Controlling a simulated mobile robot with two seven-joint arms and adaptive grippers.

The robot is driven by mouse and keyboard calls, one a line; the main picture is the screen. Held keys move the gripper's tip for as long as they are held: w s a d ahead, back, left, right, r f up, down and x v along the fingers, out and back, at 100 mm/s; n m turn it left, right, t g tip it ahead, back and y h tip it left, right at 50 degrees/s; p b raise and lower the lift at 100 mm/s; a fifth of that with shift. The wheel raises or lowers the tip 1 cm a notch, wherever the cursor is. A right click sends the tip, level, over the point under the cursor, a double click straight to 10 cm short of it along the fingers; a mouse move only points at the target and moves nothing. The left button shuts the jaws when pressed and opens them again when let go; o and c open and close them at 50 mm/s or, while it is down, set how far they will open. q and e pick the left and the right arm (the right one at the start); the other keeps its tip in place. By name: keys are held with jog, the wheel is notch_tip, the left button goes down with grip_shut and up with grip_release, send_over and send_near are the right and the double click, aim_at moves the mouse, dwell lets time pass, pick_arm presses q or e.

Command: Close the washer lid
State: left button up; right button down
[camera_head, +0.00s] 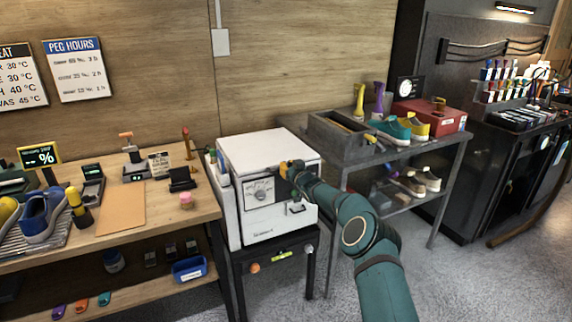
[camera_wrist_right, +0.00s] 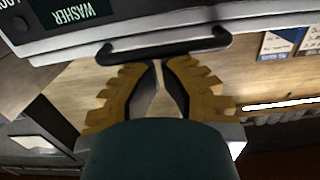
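The washer (camera_head: 235,215) is a white boxy machine with a dial on its front, standing on a dark stand. Its white lid (camera_head: 265,148) forms the top and looks flat; I cannot tell whether a gap remains under it. My right gripper (camera_head: 288,168) is at the upper right of the washer's front. In the right wrist view, my right gripper (camera_wrist_right: 161,64) has its yellow fingertips almost together, with nothing held. The tips are close to a black bar handle (camera_wrist_right: 165,43) below a WASHER label (camera_wrist_right: 78,15); contact is unclear. My left gripper is out of view.
A wooden bench (camera_head: 140,210) with shoes and small items stands close on the left. A grey metal table (camera_head: 395,152) with a bin, sneakers and a red box (camera_head: 430,116) stands to the right. Grey floor (camera_head: 450,280) is clear at the lower right.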

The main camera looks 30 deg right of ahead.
jog(key=shift+s+f+b, duration=0.15)
jog(key=shift+f+b, duration=0.25)
jog(key=shift+f, duration=0.5)
jog(key=shift+a+r, duration=0.1)
